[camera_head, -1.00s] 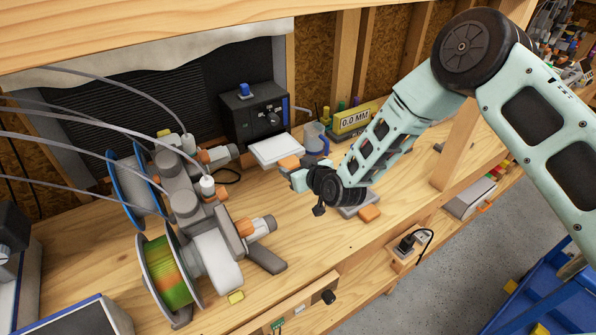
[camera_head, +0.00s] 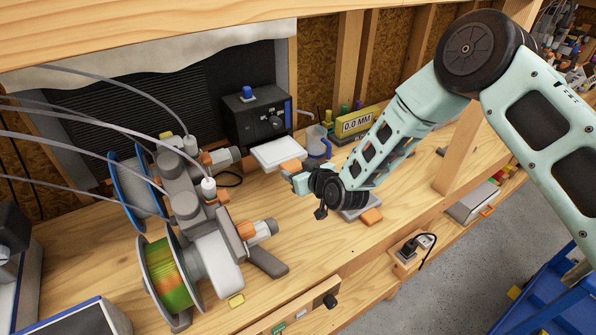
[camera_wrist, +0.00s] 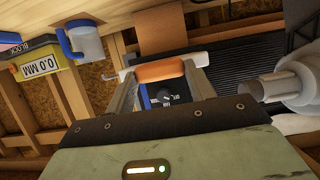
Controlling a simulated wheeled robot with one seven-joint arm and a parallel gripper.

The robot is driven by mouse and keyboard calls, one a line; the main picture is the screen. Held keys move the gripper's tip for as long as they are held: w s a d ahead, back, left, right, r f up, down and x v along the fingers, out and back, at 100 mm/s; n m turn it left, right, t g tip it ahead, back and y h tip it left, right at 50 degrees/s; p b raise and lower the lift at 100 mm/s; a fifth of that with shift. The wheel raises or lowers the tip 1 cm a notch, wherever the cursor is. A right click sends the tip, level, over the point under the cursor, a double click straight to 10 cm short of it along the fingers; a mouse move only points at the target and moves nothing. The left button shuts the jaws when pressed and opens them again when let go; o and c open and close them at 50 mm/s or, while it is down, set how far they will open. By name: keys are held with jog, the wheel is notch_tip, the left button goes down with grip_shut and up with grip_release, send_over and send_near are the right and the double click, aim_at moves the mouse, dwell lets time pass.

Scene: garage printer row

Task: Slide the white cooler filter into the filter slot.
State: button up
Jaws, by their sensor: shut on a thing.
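The white cooler filter (camera_head: 277,152) is a flat white plate with an orange grip (camera_head: 291,165). My gripper (camera_head: 298,178) is shut on the orange grip and holds the filter out over the bench, in front of the black box. In the wrist view the fingers of my gripper (camera_wrist: 160,76) stand on either side of the orange grip (camera_wrist: 168,71). A thin white edge of the filter (camera_wrist: 180,57) shows beyond it. A black box (camera_head: 240,118) with a blue knob stands behind the filter. I cannot make out a filter slot in it.
A blue-handled clear jug (camera_head: 317,139) stands just right of the filter. A yellow "0.0 MM" gauge (camera_head: 357,122) is behind it. A grey piece with an orange end (camera_head: 371,216) lies below my wrist. The grey spool machine (camera_head: 187,206) crowds the left.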

aim_at(276, 148)
jog(key=shift+w+a+b, duration=0.45)
jog(key=shift+w+b, duration=0.15)
jog(key=shift+w, duration=0.1)
jog(key=shift+w+a+b, duration=0.45)
jog(key=shift+w+b, duration=0.15)
jog(key=shift+w, duration=0.05)
jog(key=shift+w+a+b, duration=0.1)
jog(key=shift+b, duration=0.3)
dwell(0.4)
jog(key=shift+w+a+b, duration=0.6)
jog(key=shift+w+b, duration=0.1)
jog(key=shift+w, duration=0.2)
jog(key=shift+w+a+b, duration=0.6)
jog(key=shift+w+b, duration=0.05)
jog(key=shift+w, duration=0.25)
jog(key=shift+w+a+b, duration=0.2)
jog(key=shift+w+b, duration=0.1)
jog(key=shift+b, duration=0.3)
jog(key=shift+w+a+b, duration=0.5)
jog(key=shift+w+b, duration=0.1)
jog(key=shift+w, duration=0.15)
jog(key=shift+w+a+b, duration=0.5)
jog(key=shift+w+b, duration=0.05)
jog(key=shift+w, duration=0.15)
jog(key=shift+w, duration=0.1)
jog(key=o, duration=1.5)
